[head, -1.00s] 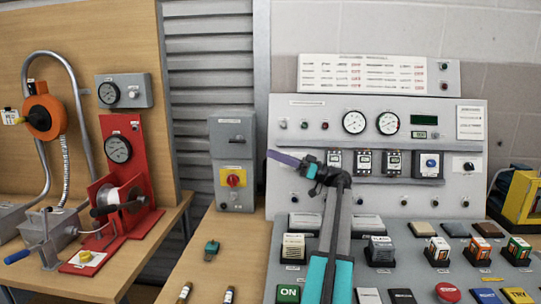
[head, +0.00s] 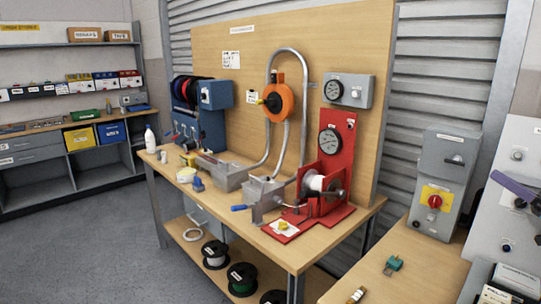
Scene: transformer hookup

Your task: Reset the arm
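The rest of my arm is out of the picture.
A grey box with a red-and-yellow rotary switch (head: 435,200) stands left of the panel. A green connector (head: 393,264) lies on the wooden bench (head: 425,275). A workbench (head: 240,205) carries a red winding stand (head: 335,170). Grey floor (head: 110,240) is open at the left.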

